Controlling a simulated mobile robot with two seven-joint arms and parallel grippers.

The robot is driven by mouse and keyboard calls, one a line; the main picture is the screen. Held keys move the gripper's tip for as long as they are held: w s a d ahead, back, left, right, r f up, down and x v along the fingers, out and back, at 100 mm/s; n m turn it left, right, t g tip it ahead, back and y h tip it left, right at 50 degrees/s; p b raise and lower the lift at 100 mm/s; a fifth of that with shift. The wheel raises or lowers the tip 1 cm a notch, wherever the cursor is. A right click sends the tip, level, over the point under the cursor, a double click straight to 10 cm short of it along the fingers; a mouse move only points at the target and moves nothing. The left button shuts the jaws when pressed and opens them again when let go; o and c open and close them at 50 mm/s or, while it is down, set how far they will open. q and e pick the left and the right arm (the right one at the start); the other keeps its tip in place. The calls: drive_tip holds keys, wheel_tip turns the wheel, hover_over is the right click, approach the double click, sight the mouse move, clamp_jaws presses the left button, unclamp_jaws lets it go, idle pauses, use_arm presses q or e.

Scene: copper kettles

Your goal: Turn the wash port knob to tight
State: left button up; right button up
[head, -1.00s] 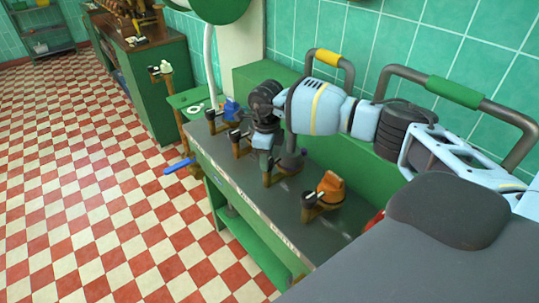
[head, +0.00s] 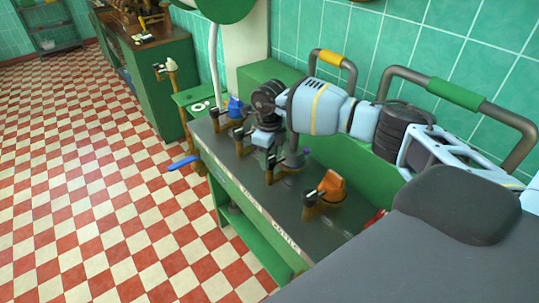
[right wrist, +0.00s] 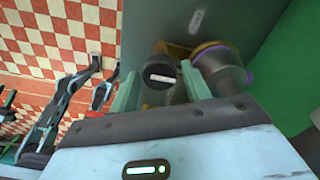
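A black round knob with a white bar mark (right wrist: 160,73) sits on a brass fitting on the bench. In the right wrist view it lies between the two fingers of my right gripper (right wrist: 160,92), with a gap on each side. The gripper is open and empty. In the head view my right gripper (head: 268,148) points down over the middle fitting (head: 272,168) and partly hides it. No readable label shows which knob is the wash port.
The dark bench top (head: 285,200) carries an orange-handled valve (head: 331,186) to the right and a blue-handled one (head: 235,106) at the far end. A grey cylinder with a purple ring (right wrist: 225,70) stands close beside the right finger. Checkered floor (head: 90,190) lies left.

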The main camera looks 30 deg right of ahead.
drive_tip(key=shift+o, duration=1)
drive_tip(key=shift+r, duration=3.95)
drive_tip(key=shift+f, duration=0.1)
